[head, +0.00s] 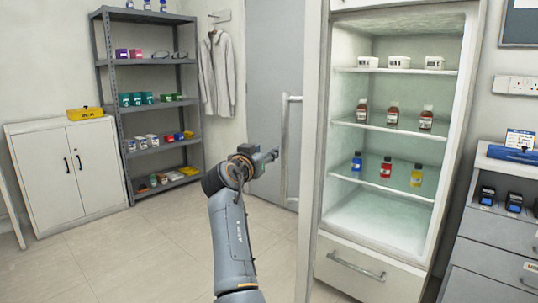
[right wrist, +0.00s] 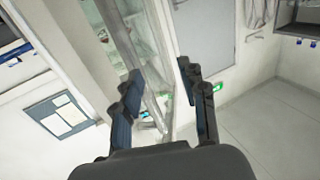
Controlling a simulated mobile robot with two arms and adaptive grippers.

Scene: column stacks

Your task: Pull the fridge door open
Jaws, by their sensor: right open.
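The white fridge (head: 383,222) stands right of centre in the head view, its shelves in plain sight. Its door (head: 313,120) stands open, swung out toward me and seen nearly edge-on. A vertical bar handle (head: 285,150) is on the door's left side. My right gripper (head: 272,155) is just left of the handle, close to it. In the right wrist view the fingers (right wrist: 162,92) are spread apart. A pale upright part shows beyond them; I cannot tell whether the fingers touch the handle. My left gripper is not in view.
Vials and boxes stand on the fridge shelves. A drawer unit (head: 490,240) with devices is at the right. A grey shelf rack (head: 150,75) and white cabinet (head: 62,172) stand at the left. A coat (head: 217,72) hangs behind. The floor (head: 150,255) at left is clear.

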